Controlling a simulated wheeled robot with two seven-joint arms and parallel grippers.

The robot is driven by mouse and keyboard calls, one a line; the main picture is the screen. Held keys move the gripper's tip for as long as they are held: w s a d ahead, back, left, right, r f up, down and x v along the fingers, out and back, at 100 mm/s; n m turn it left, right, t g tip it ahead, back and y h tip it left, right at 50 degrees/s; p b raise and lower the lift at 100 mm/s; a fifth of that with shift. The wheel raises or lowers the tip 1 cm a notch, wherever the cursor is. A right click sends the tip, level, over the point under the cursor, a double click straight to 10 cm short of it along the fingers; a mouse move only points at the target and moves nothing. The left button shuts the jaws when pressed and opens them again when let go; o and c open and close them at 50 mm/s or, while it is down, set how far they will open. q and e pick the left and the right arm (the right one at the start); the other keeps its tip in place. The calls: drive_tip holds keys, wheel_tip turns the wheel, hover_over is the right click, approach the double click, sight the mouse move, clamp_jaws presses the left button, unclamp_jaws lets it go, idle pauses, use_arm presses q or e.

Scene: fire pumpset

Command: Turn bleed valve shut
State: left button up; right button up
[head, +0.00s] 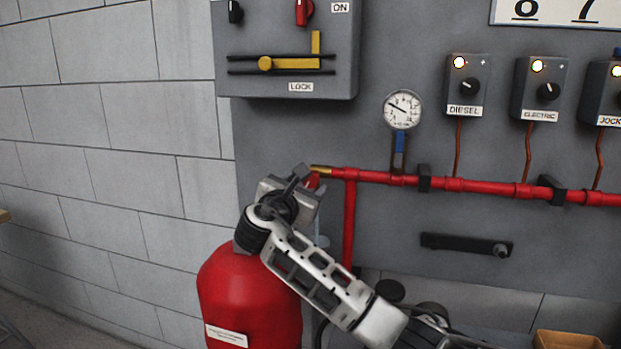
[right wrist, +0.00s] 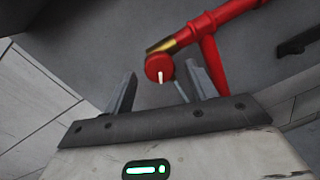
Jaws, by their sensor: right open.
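The bleed valve's red round knob (right wrist: 159,67) has a white mark that points down in the right wrist view. It sits on a brass fitting (right wrist: 168,46) at the left end of the red pipe. In the head view the brass end (head: 321,169) shows, and my gripper hides most of the knob. My right gripper (head: 302,181) is open at the valve. In the right wrist view its two fingers (right wrist: 160,82) stand on either side of the knob, with visible gaps. Whether the fingertips reach around it I cannot tell. My left gripper is not in view.
The red pipe (head: 480,187) runs right along the grey panel, with a pressure gauge (head: 403,108) above it. A red tank (head: 245,300) stands below my gripper. A lock box (head: 285,50) hangs above. A block wall (head: 110,150) is at left.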

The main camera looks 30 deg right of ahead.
sight(309, 182)
drive_tip(key=x, duration=0.2)
drive_tip(key=shift+w+d, duration=0.2)
drive_tip(key=shift+d, duration=0.05)
drive_tip(key=shift+w+d, duration=0.4)
drive_tip(key=shift+d, duration=0.1)
drive_tip(key=c, duration=1)
drive_tip(key=shift+f, duration=0.1)
